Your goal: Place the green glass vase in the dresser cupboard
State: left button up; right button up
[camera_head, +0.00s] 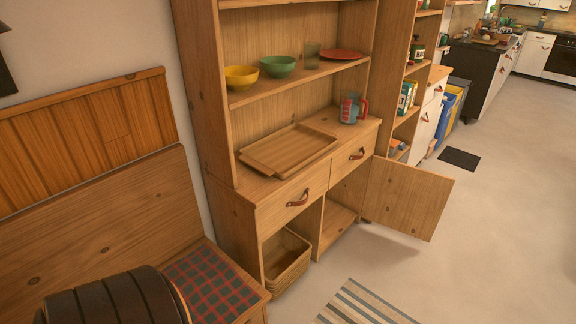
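A small greenish see-through glass vessel (312,56), which looks like the green glass vase, stands upright on the dresser's upper shelf (300,82). It is between a green bowl and a red plate. The dresser cupboard (338,222) is below the drawers. Its right-hand door (408,198) is swung wide open to the right, and the right compartment looks empty as far as I can see. The left compartment has an open front and holds a wooden or woven basket (286,262). Neither of my grippers is in view.
A yellow bowl (241,77), green bowl (278,66) and red plate (342,54) share the shelf. A bench (215,284) is left; a striped rug (364,304) lies in front.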

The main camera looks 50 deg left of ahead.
aim_at(325, 222)
jog(key=i+u, duration=0.1)
jog(key=u, duration=0.35)
jog(key=i+u, duration=0.1)
jog(key=u, duration=0.85)
jog(key=i+l+u, duration=0.1)
jog(key=u, duration=0.35)
jog(key=i+l+u, duration=0.5)
jog(key=l, duration=0.25)
jog(key=l+u, duration=0.2)
jog(key=l, duration=0.2)
jog(key=i+l+u, duration=0.25)
jog(key=l, duration=0.2)
jog(key=l+u, duration=0.25)
jog(key=l, duration=0.15)
